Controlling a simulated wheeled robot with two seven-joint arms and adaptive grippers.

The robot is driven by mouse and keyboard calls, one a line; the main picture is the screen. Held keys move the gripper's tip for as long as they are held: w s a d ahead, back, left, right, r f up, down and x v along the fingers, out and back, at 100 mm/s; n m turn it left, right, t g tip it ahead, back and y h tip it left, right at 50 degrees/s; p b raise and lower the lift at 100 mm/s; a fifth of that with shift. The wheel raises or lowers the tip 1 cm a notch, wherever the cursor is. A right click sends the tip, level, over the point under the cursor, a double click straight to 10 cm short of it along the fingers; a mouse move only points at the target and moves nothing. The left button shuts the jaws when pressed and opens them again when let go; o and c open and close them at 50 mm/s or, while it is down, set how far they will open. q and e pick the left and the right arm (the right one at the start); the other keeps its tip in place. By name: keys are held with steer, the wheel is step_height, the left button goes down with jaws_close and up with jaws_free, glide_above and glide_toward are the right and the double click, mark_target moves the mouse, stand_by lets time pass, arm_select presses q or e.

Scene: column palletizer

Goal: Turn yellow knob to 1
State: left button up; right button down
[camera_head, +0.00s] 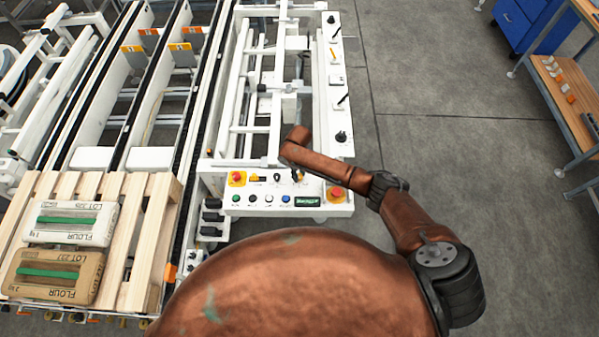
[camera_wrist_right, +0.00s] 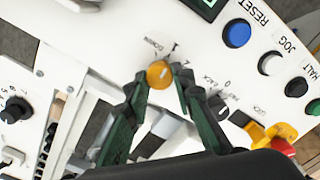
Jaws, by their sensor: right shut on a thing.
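The yellow knob (camera_wrist_right: 160,74) sits on the white control panel, between the fingertips of my right gripper (camera_wrist_right: 159,80) in the right wrist view. The dark green fingers touch it from both sides and are shut on it. Printed marks, among them a 1, stand beside the knob; which mark it points to I cannot tell. My left gripper is not in view.
A black selector knob (camera_wrist_right: 219,106) and a yellow-and-red part (camera_wrist_right: 266,137) are close beside my fingers. Blue (camera_wrist_right: 237,33), white (camera_wrist_right: 271,63) and other buttons line the panel edge. Flour bags (camera_head: 72,223) lie on a pallet at left.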

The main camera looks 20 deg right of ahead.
steer(key=shift+m, duration=0.3)
steer(key=c, duration=1.7)
jaws_free()
steer(key=shift+o, duration=0.2)
step_height(320, 180, up, 12)
